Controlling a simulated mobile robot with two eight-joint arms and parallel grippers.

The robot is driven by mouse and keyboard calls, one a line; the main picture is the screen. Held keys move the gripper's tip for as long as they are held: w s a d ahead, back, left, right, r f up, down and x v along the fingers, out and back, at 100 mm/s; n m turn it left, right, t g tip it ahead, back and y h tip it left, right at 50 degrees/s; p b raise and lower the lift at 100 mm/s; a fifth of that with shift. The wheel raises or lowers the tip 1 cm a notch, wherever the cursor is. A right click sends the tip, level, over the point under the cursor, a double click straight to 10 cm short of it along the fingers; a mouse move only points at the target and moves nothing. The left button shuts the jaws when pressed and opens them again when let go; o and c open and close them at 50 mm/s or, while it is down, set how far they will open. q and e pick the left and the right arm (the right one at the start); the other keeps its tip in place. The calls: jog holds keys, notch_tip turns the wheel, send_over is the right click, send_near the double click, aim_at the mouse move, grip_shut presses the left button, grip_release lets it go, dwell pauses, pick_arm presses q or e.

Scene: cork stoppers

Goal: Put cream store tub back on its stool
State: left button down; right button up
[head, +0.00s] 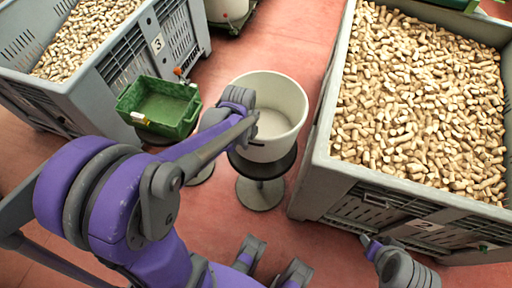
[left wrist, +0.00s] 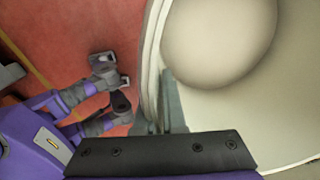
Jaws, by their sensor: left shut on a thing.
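The cream store tub (head: 291,101) is a round, open, empty tub near the middle of the head view. It looks upright, directly over the dark round seat of a stool (head: 286,164); I cannot tell whether its base rests fully on the seat. My left gripper (head: 240,118) is shut on the tub's left rim, and my arm hides part of that side. The left wrist view shows the rim and the tub's inside (left wrist: 220,40) close up, with a finger (left wrist: 172,105) inside the wall. My right gripper (head: 372,246) is at the lower right, away from the tub.
A large grey crate of corks (head: 322,170) stands close right of the stool. Another grey crate (head: 120,75) stands at upper left. A green bin (head: 163,108) stands left of the tub. Another pale tub (head: 226,9) is at the top.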

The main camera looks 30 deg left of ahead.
pick_arm(q)
notch_tip(320, 180, down, 8)
jog(key=b, duration=0.1)
jog(key=shift+b, duration=0.3)
jog(key=c, duration=1.4)
grip_release()
jog(key=shift+f, duration=0.1)
jog(key=o, duration=0.4)
